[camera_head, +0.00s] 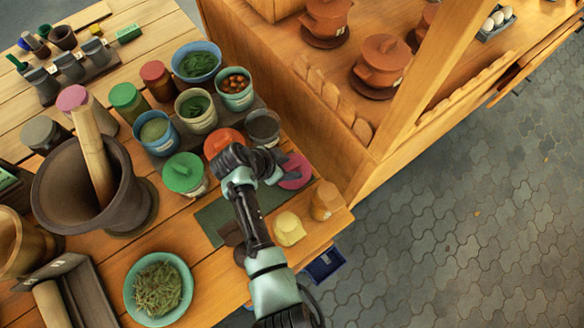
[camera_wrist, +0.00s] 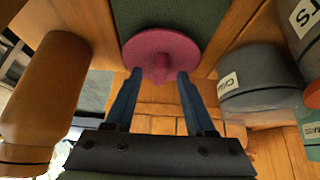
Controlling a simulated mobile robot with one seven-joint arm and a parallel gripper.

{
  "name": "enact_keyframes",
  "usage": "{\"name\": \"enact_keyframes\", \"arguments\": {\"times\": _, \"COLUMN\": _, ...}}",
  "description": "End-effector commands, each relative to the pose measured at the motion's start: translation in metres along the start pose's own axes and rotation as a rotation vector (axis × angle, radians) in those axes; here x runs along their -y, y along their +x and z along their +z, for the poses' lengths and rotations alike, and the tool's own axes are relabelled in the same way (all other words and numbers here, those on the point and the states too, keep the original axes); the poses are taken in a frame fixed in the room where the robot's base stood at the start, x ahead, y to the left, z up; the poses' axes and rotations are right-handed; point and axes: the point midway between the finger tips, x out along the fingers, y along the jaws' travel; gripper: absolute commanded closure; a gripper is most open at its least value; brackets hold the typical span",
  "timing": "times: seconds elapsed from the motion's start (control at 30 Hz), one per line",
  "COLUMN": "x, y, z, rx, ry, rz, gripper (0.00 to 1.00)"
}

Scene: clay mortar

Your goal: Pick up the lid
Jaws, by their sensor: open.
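A round pink lid (camera_head: 296,172) with a knob lies at the right side of the table, by a dark green mat (camera_head: 212,218). In the wrist view the lid (camera_wrist: 150,45) is at the top centre, against the green mat (camera_wrist: 188,14), with its knob pointing toward my gripper. My gripper (camera_wrist: 159,75) is open, with one blue finger on each side of the knob. I cannot tell whether either finger touches it. In the head view my gripper (camera_head: 280,168) is at the lid and partly covers it.
A dark jar (camera_head: 263,126), an orange-lidded jar (camera_head: 222,142) and a green-lidded jar (camera_head: 184,173) stand close by. A yellow lump (camera_head: 289,229) and a wooden cylinder (camera_head: 325,200) stand near the table's edge. A wooden shelf (camera_head: 290,100) rises behind.

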Motion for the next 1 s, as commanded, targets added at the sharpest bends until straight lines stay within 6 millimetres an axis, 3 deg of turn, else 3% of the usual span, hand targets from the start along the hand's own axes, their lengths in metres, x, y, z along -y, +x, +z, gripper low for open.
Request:
{"name": "enact_keyframes", "arguments": {"times": 0.3, "x": 0.0001, "y": 0.0044, "z": -0.0001, "rx": 0.000, "ry": 0.000, "rz": -0.001, "gripper": 0.45}}
{"name": "enact_keyframes", "arguments": {"times": 0.6, "x": 0.0000, "y": 0.0042, "z": 0.0002, "rx": 0.001, "ry": 0.000, "rz": 0.000, "gripper": 0.99}}
{"name": "enact_keyframes", "arguments": {"times": 1.0, "x": 0.0001, "y": 0.0039, "z": -0.0001, "rx": 0.000, "ry": 0.000, "rz": -0.001, "gripper": 1.00}}
